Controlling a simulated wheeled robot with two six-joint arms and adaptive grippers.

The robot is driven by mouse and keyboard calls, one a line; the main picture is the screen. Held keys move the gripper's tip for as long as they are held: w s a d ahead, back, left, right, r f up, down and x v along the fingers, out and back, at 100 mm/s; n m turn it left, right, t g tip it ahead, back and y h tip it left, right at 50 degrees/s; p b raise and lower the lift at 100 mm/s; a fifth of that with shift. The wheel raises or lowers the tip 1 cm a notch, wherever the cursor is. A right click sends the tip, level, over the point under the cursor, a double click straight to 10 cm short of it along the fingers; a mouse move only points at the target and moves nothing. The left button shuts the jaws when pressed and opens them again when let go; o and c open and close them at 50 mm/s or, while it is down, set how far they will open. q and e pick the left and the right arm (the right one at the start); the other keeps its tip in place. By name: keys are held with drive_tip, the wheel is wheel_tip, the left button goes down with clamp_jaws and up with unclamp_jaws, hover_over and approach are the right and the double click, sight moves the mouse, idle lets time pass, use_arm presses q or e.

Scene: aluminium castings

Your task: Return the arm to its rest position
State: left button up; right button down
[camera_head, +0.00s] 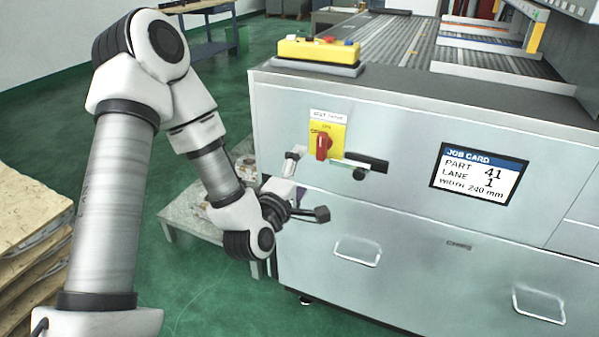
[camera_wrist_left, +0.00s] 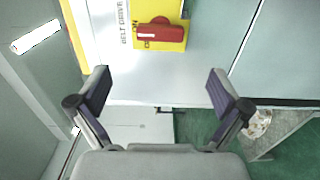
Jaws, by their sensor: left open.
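My left arm comes in from the left in the head view and bends down toward the front of the grey machine cabinet (camera_head: 400,140). My left gripper (camera_head: 307,187) is open in front of the cabinet, below and left of the red rotary switch (camera_head: 323,145) on its yellow plate. In the left wrist view the two dark fingers of the gripper (camera_wrist_left: 161,92) stand wide apart with nothing between them. The red switch (camera_wrist_left: 165,33) shows beyond them, apart from the fingers. My right gripper is not in view.
A job card screen (camera_head: 479,174) reads part 41, lane 1. A yellow control box (camera_head: 318,50) sits on the cabinet top. A low grey table (camera_head: 190,215) stands behind my forearm, and stacked boards (camera_head: 30,225) lie at left. Green floor (camera_head: 200,290) is open between.

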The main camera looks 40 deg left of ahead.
use_arm(q)
drive_tip(key=shift+s+d, duration=0.1)
drive_tip(key=shift+s, duration=0.3)
drive_tip(key=s+d+f+m+g+h+p, duration=0.2)
drive_tip(key=s+d+f+m+g+p, duration=0.25)
drive_tip(key=f, duration=0.35)
drive_tip(key=s+d+f+m+g+h+p, duration=0.2)
drive_tip(key=s+d+f+m+g+p, duration=0.3)
drive_tip(key=f, duration=0.3)
drive_tip(key=s+d+f+m+g+p, duration=0.1)
drive_tip(key=s+f+m+g, duration=0.3)
drive_tip(key=s, duration=0.4)
drive_tip(key=s+d+f+m+g+p, duration=0.1)
drive_tip(key=s+f+m+g, duration=0.3)
drive_tip(key=s+m, duration=0.3)
drive_tip(key=shift+s+d+f+h, duration=0.3)
drive_tip(key=shift+s+f, duration=0.15)
drive_tip(key=shift+s, duration=0.45)
